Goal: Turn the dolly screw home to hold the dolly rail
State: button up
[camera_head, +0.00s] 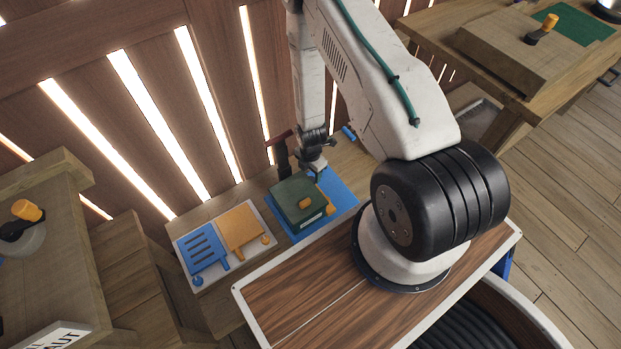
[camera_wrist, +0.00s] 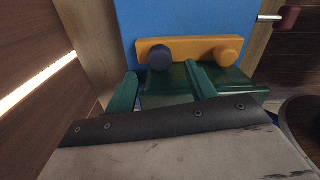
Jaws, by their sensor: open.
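An orange rail (camera_wrist: 190,47) lies across the far side of a green box in the wrist view. A dark faceted screw head (camera_wrist: 160,57) stands near its left end, and a round orange knob (camera_wrist: 229,57) near its right end. I cannot tell how deep either sits. The green box (camera_head: 287,198) stands on a blue mat (camera_head: 345,190) in the head view. My gripper (camera_wrist: 161,82) is open, its two green fingers apart and nothing seen between them. Its tips are just short of the rail in the picture, nearer the dark head. The head view shows my gripper (camera_head: 314,172) above the box's back side.
A white tray (camera_head: 222,274) with a blue slotted piece (camera_head: 202,248) and an orange plate (camera_head: 241,227) is left of the green box. A slatted wooden wall (camera_head: 130,110) stands behind. A red-ended tool (camera_wrist: 287,18) shows at the wrist view's upper right.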

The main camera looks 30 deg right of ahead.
aim_at(311, 179)
jog(key=shift+f, duration=2.4)
jog(key=shift+c, duration=0.4)
jog(key=c, duration=0.9)
jog(key=shift+m, duration=1.6)
jog(key=o, duration=1)
jog(key=shift+r, duration=0.1)
